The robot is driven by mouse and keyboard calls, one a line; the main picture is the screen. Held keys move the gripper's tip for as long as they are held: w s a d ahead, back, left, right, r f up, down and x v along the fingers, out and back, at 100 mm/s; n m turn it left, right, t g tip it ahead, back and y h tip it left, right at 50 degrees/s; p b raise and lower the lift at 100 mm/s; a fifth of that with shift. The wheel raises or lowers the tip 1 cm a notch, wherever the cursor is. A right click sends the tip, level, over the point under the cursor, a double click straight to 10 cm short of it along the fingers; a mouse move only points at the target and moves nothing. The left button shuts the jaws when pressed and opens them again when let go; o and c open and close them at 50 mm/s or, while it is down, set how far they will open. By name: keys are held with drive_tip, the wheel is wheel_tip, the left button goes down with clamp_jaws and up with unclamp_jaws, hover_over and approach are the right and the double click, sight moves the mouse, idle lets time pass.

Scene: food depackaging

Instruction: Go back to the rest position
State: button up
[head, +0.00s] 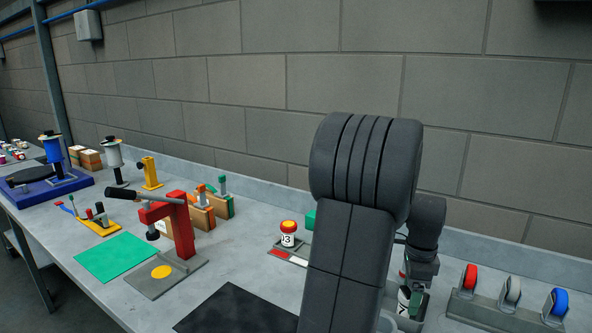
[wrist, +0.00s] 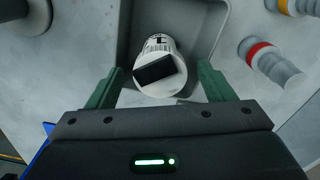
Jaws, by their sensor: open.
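My gripper (wrist: 160,72) is open, its two green fingers apart in the wrist view. A white container (wrist: 165,92) with a black patch and printed marks lies in a grey tray (wrist: 215,25) between and beyond the fingertips. I cannot tell whether the fingers touch it. In the head view my gripper (head: 417,302) is low at the right, partly hidden by my dark arm. A bit of the white container (head: 404,297) shows beside it.
A red press (head: 178,228), a green mat (head: 117,257) and a black mat (head: 237,312) are further left. A rack with red, grey and blue rollers (head: 505,308) is at the right. The wall (head: 270,80) runs behind.

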drive_tip(key=shift+r+p, duration=1.4)
drive_tip(key=shift+r, duration=1.2)
